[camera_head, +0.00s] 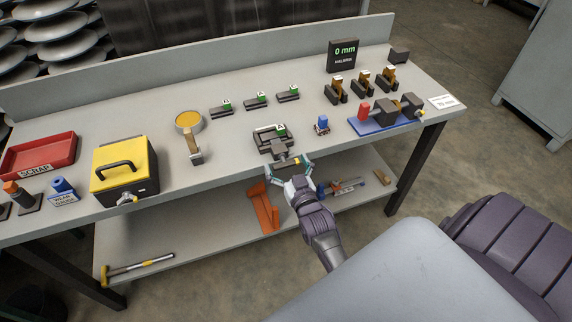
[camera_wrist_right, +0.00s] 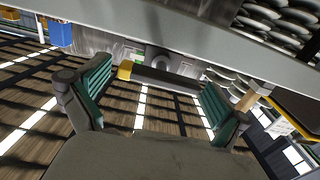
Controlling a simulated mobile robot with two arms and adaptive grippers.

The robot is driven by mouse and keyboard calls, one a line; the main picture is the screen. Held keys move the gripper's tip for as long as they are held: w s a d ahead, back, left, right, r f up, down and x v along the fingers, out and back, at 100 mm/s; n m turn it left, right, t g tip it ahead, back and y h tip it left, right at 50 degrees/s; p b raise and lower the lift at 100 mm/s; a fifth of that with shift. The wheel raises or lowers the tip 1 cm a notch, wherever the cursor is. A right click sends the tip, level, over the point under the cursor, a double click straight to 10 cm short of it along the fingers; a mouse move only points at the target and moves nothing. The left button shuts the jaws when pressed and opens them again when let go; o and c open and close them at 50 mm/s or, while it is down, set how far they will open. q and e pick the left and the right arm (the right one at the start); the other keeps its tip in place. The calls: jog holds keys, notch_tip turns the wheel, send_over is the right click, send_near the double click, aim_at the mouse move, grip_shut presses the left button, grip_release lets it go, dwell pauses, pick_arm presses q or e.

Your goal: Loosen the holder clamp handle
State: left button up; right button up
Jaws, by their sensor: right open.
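The holder clamp (camera_head: 272,139) is a dark grey block fixture at the front edge of the bench, with a part marked by a green tag on it. Its handle (camera_head: 285,163) is a dark bar with a yellow end, sticking out over the front edge. My right gripper (camera_head: 289,165) is open, its fingers to either side of the handle. In the right wrist view the handle (camera_wrist_right: 165,79) with its yellow tip (camera_wrist_right: 125,70) lies crosswise between the teal finger pads (camera_wrist_right: 155,88). I cannot tell whether the pads touch it. My left gripper is out of view.
A small blue-topped piece (camera_head: 322,124) and a blue-based fixture (camera_head: 385,118) stand right of the clamp. A brass-coloured stand (camera_head: 194,146) and a yellow-black box (camera_head: 124,168) are left. The lower shelf (camera_head: 205,235) holds an orange bracket (camera_head: 262,207).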

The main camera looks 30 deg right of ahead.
jog(key=shift+c, duration=0.3)
jog(key=c, duration=1)
